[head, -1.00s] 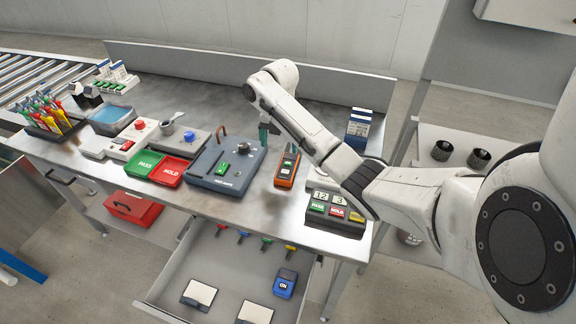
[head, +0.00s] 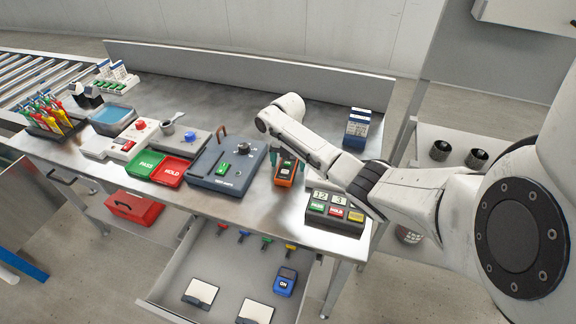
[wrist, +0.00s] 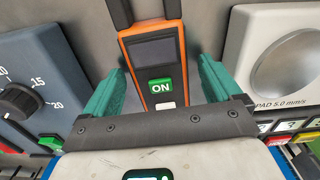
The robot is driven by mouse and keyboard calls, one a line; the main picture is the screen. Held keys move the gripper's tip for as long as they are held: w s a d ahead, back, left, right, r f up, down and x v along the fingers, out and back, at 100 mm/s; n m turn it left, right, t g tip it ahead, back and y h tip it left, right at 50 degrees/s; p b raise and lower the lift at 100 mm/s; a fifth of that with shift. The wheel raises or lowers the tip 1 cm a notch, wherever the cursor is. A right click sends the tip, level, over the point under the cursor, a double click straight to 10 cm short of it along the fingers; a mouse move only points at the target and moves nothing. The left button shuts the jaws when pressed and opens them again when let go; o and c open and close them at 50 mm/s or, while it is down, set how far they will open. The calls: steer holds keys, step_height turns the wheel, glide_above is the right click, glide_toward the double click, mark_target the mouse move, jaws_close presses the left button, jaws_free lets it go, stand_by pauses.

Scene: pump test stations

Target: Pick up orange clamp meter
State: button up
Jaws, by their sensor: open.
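The orange clamp meter (head: 286,172) lies on the metal workbench, right of the blue-grey test unit. In the wrist view the clamp meter (wrist: 158,65) shows its orange rim, dark screen, green ON button and dark jaws at the top. My gripper (wrist: 155,90) is open, with one teal finger on each side of the meter body. I cannot tell whether the fingers touch it. In the head view my arm covers part of the meter and most of the gripper.
The blue-grey test unit (head: 226,168) stands close on the left. A panel with green, red and yellow buttons (head: 335,213) is close on the right. A blue-and-white box (head: 357,128) stands behind. An open drawer (head: 168,299) juts out below the bench front.

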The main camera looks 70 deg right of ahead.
steer(key=shift+f, duration=0.2)
steer(key=shift+c, duration=0.4)
steer(key=c, duration=1.2)
